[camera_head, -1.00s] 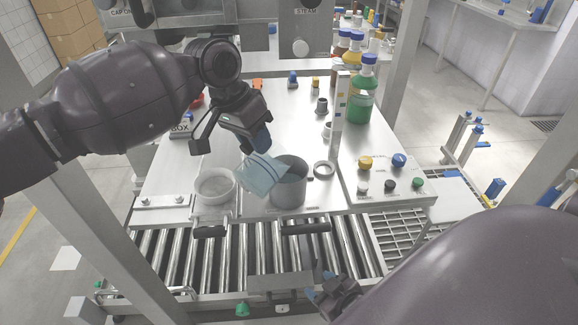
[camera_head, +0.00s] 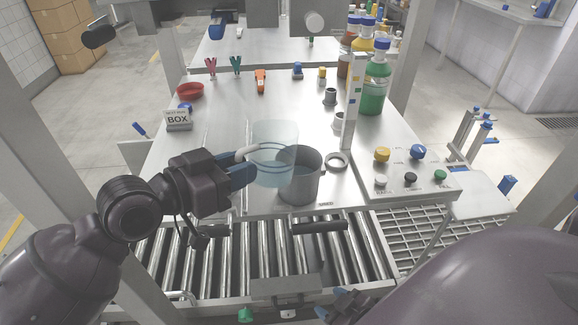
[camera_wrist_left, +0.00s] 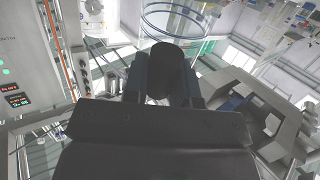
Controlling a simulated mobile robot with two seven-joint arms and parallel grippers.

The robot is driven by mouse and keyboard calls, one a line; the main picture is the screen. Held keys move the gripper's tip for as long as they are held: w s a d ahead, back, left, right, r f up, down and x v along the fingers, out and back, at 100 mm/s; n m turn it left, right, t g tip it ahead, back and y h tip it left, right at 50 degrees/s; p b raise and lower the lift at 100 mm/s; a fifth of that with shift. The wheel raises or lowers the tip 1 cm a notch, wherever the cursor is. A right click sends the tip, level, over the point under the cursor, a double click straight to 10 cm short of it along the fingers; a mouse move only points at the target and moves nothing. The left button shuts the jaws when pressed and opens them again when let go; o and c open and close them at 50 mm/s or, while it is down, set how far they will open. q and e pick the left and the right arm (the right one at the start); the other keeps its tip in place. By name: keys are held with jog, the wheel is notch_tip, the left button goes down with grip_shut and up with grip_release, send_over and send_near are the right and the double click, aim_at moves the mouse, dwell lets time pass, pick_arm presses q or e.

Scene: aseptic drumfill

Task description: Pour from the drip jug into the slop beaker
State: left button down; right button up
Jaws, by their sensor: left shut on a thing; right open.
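The drip jug (camera_head: 272,140) is a clear bluish vessel and looks close to upright. The slop beaker (camera_head: 303,182) is a grey open metal cup on the bench, just right of and partly behind the jug. I cannot tell the gap between them, or the jug's liquid level. In the left wrist view the jug's rim (camera_wrist_left: 178,14) shows above the dark handle between the fingers. My right gripper (camera_head: 338,302) is open and empty, low at the front.
A control box (camera_head: 405,180) with coloured buttons stands right of the beaker, near a white post (camera_head: 352,100) and a small ring (camera_head: 337,161). Coloured bottles (camera_head: 374,85) stand behind. A roller conveyor (camera_head: 265,245) runs in front.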

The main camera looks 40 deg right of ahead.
pick_arm(q)
jog(key=shift+w+r, duration=0.15)
jog(key=shift+r+p, duration=0.15)
jog(key=shift+p, duration=0.15)
jog(key=shift+s+r, duration=0.2)
jog(key=shift+s, duration=0.1)
jog(key=shift+r, duration=0.2)
jog(key=shift+w+r+p, duration=0.15)
jog(key=shift+r+p, duration=0.25)
jog(key=shift+r, duration=0.7)
pick_arm(e)
jog(key=shift+w+r, duration=0.2)
jog(key=shift+r, duration=0.8)
pick_arm(q)
jog(key=shift+f, duration=0.1)
pick_arm(e)
jog(key=shift+w+r, duration=0.2)
jog(key=shift+w, duration=0.15)
